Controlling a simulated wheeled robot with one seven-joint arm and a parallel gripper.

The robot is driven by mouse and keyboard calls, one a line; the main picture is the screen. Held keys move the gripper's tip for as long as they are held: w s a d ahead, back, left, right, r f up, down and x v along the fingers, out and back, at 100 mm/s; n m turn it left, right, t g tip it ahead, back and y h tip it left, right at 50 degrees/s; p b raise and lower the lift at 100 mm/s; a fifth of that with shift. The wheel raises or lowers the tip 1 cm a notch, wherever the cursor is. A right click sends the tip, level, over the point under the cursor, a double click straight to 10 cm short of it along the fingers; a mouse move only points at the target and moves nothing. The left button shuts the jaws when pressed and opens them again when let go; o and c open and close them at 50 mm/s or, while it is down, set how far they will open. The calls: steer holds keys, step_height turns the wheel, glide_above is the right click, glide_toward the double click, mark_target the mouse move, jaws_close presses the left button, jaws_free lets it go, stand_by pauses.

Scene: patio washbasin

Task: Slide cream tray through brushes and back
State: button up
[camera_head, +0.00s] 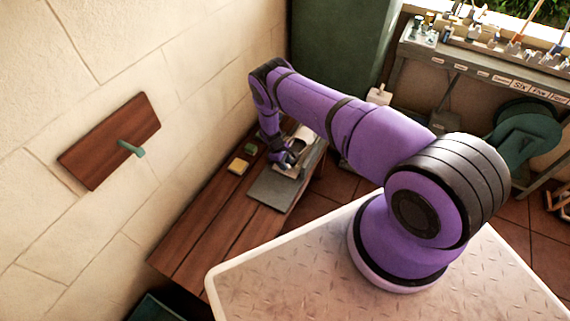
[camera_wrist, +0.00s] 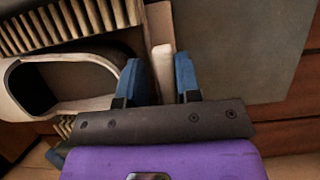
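My gripper (camera_wrist: 158,75) has two blue fingers pointing over the work surface. A narrow pale cream upright piece (camera_wrist: 163,68) stands between them; it looks like a handle of the cream tray. I cannot tell whether both fingers touch it. A cream strip (camera_wrist: 158,22) runs behind it, seemingly part of the tray. Rows of tan brush bristles (camera_wrist: 85,18) lie at upper left in the wrist view. In the head view my gripper (camera_head: 286,160) is low over the bench beside a cream rounded form (camera_head: 303,137), and the arm hides some of this area.
A cream-rimmed loop with a dark opening (camera_wrist: 15,103) lies left of my gripper. A flat grey plate (camera_wrist: 235,45) lies to the right, on the wooden bench (camera_head: 205,238). A yellow sponge (camera_head: 238,166) sits near the wall. The bench's near end is clear.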

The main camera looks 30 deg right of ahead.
steer(key=v, duration=1)
steer(key=shift+r, duration=0.35)
